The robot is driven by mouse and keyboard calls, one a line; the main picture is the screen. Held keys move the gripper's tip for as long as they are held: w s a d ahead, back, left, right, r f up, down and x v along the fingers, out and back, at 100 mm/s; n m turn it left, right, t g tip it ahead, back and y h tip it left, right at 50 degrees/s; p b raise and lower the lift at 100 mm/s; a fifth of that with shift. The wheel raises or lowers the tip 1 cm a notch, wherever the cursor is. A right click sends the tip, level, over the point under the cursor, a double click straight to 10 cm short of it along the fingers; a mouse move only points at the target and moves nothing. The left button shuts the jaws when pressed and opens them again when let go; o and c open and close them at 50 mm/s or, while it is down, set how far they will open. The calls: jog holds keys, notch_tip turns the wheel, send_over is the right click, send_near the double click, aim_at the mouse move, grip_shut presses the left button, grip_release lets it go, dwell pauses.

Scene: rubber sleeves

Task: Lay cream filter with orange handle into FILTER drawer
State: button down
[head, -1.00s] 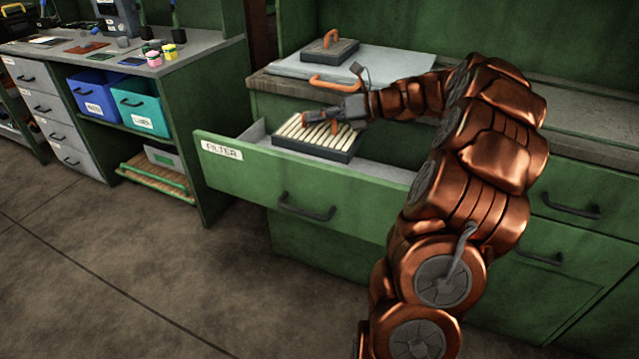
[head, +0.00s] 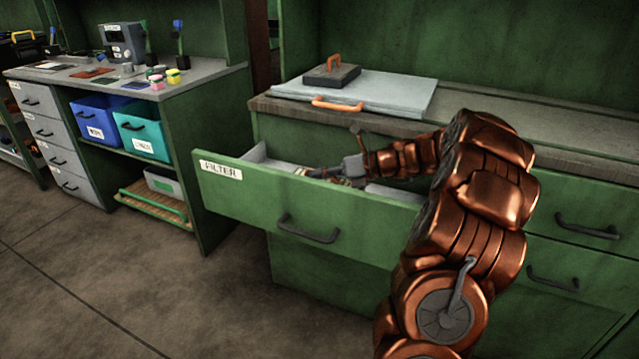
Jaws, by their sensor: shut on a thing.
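The FILTER drawer (head: 305,218) is pulled open, with its white label at the left of its green front. My gripper (head: 318,173) is down inside the drawer, its fingers partly below the front panel's top edge. It is shut on the cream filter (head: 297,170), of which only a small part shows above the drawer front. The filter's orange handle is mostly hidden by the fingers. I cannot tell whether the filter touches the drawer floor.
On the counter above lie a grey lid-like panel with an orange handle (head: 372,94) and a dark block with an orange handle (head: 331,76). Blue (head: 97,119) and teal (head: 142,134) bins sit in the left bench. The floor in front is clear.

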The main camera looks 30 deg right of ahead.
jog(key=shift+f, duration=0.65)
jog(key=c, duration=1.2)
grip_release()
jog(key=shift+f, duration=0.1)
jog(key=shift+s+d+r, duration=0.1)
jog(key=shift+r, duration=0.1)
jog(key=p+v, duration=0.3)
jog(key=v, duration=0.8)
jog(key=shift+s+d, duration=0.25)
jog(key=shift+s, duration=0.05)
